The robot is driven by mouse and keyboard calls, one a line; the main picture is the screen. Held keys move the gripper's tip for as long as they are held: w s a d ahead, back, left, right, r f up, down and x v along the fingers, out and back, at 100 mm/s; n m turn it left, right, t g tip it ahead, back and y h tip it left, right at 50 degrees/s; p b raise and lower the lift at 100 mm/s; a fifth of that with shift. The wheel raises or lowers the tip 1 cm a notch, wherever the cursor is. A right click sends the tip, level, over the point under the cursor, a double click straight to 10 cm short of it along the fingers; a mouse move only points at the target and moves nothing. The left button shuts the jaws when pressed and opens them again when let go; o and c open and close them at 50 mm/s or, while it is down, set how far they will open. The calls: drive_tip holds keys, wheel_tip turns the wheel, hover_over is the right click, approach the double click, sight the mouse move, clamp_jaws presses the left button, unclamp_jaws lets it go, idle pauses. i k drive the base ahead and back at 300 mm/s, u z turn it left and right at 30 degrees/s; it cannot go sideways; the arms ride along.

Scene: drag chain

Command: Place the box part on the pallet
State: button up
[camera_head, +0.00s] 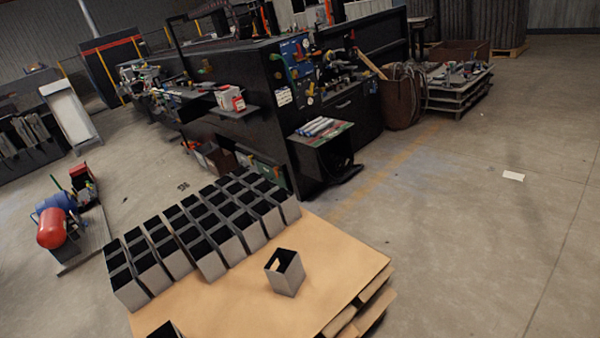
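The pallet (240,307) has a tan board top and fills the lower middle of the view. Several grey, open-topped box parts stand upright in tight rows along its far left side. A single box part (285,279) appears to stand upright on the bare board, right of the rows and apart from them. The dark top of another thing, perhaps a box part (165,331), is cut off by the bottom edge. My gripper is not in view, and I see nothing holding the single box part.
A black workbench (268,105) with tools and a small side shelf stands behind the pallet. A red and blue tank unit (52,228) is on the floor at the left. A rusty bin (402,98) and a loaded pallet (459,93) stand far back. The floor at right is mostly clear.

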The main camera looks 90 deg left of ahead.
sight(182, 295)
drive_tip(key=u, duration=0.1)
drive_tip(key=i, duration=1.5)
drive_tip(key=u, duration=3.35)
drive_tip(key=i, duration=1)
drive_tip(key=z, duration=0.05)
